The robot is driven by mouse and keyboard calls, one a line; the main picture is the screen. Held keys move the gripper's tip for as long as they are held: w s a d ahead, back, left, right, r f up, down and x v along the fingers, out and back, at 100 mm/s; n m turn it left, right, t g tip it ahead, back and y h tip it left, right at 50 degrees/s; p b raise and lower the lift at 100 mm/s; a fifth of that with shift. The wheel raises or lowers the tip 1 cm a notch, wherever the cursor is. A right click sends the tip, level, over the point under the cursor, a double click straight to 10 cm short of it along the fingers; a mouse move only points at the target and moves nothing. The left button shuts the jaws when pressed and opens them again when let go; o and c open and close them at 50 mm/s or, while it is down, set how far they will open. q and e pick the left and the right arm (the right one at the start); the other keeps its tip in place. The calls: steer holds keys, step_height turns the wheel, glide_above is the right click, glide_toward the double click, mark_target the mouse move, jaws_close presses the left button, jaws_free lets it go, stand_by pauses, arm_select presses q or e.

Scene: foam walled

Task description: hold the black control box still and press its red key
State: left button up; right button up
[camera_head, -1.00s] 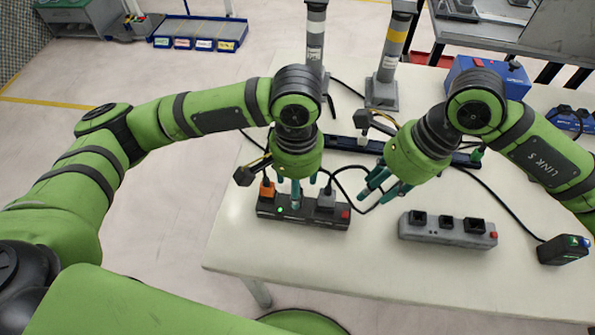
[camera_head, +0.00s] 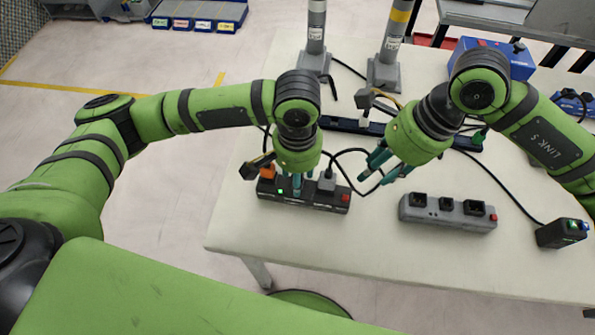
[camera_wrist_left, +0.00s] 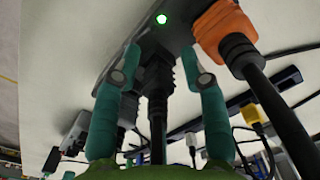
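A long black box (camera_head: 330,200) lies on the pale table, with a lit green lamp, plugs in its top and a red key (camera_head: 346,197) at its right end. My left gripper (camera_head: 296,186) points down over its middle. In the left wrist view the teal fingers (camera_wrist_left: 158,62) stand apart on either side of a black plug (camera_wrist_left: 158,108), with gaps visible beside it. Whether the fingertips touch the box (camera_wrist_left: 180,22) I cannot tell. My right gripper (camera_head: 385,172) is open and empty, above the table to the right of the red key.
An orange plug (camera_head: 267,172) and a grey plug (camera_head: 326,182) flank my left fingers, with loose cables behind. A grey socket box (camera_head: 430,216) with its own red button lies to the right. A small black box (camera_head: 562,233) stands far right. The table front is clear.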

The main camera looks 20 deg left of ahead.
stand_by(0.3)
arm_select(q)
step_height(320, 180, up, 12)
stand_by(0.5)
stand_by(0.5)
